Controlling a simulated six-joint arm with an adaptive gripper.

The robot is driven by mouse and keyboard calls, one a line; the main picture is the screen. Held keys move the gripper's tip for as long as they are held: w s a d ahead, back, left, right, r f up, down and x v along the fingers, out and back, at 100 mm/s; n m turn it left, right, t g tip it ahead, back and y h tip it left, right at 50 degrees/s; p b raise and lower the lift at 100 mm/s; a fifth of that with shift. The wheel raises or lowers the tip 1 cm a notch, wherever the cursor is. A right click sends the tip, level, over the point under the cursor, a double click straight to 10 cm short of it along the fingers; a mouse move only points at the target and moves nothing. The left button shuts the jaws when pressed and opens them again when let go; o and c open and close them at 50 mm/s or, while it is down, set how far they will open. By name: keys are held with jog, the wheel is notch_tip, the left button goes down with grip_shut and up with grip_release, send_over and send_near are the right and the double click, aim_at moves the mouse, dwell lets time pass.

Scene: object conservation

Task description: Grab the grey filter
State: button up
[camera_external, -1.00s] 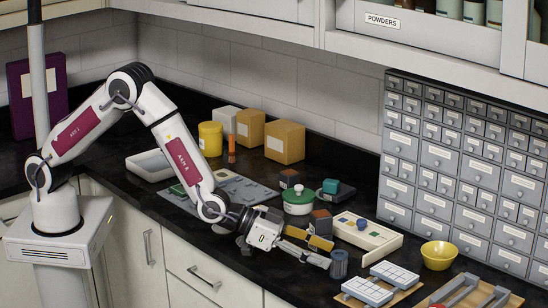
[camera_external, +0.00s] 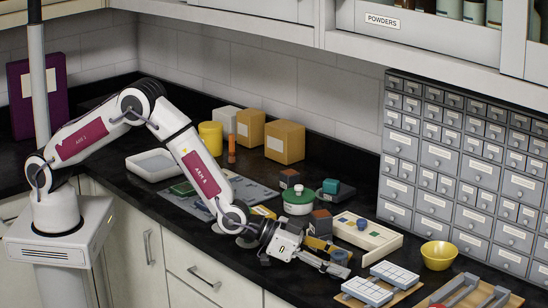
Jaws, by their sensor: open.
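The grey filter looks to be the short dark blue-grey cylinder (camera_external: 340,255) standing near the counter's front edge. Only its top and upper part show; the near finger hides its lower part. My gripper (camera_external: 338,262) is open and reaches in low from the left. The near finger passes in front of the cylinder. The far finger is partly lost among the objects behind, so I cannot tell whether either finger touches the cylinder.
A dark brown block (camera_external: 320,223) and a yellow piece (camera_external: 316,243) are close behind my gripper. A cream tray (camera_external: 372,246) with coloured pieces lies to the right. White gridded plates (camera_external: 367,291) lie at the front right. A green-lidded pot (camera_external: 298,197) stands farther back.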

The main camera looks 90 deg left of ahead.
aim_at(340, 254)
dwell(0.4)
jog(key=c, duration=1.2)
jog(key=shift+r, duration=5)
